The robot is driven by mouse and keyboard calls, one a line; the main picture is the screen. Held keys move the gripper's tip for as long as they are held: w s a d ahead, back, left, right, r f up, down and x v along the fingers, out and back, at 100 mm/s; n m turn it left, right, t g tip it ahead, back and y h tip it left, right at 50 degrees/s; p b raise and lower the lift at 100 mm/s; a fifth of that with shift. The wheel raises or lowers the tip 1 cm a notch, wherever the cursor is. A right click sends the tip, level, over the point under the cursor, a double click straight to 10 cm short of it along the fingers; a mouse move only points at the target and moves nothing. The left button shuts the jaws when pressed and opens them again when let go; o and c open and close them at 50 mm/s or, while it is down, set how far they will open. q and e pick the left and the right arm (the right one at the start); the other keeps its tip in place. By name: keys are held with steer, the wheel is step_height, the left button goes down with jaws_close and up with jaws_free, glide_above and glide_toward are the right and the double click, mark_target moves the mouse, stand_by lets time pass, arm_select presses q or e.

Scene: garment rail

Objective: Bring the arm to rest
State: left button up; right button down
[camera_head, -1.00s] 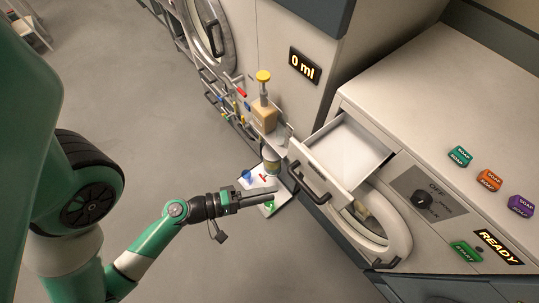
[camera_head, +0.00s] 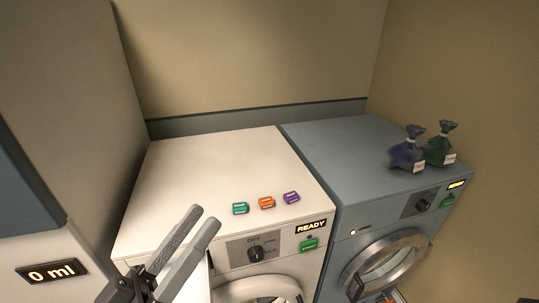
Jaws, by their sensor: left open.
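My left gripper (camera_head: 205,221) shows in the head view at the lower left, in front of the white machine. Its two grey fingers point up and to the right, apart, with nothing between them. The rest of the left arm is mostly out of view below. My right gripper is not clearly seen.
A tall cabinet with a "0 ml" display (camera_head: 52,271) stands left.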

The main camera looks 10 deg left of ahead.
arm_select(q)
steer(key=s+a+r+t+y+p, duration=0.1)
steer(key=r+p, duration=0.4)
steer(key=r, duration=0.6)
steer(key=s+a+r+t+y+p, duration=0.1)
steer(key=r+y+p, duration=0.4)
steer(key=r, duration=0.6)
steer(key=s+a+r+t+y+p, duration=0.2)
steer(key=r+t+y+p, duration=0.1)
steer(key=r, duration=0.9)
steer(key=t+p, duration=0.1)
steer(key=p, duration=0.1)
steer(key=shift+a+t+p, duration=0.4)
arm_select(e)
step_height(320, 180, up, 16)
steer(key=shift+f, duration=0.15)
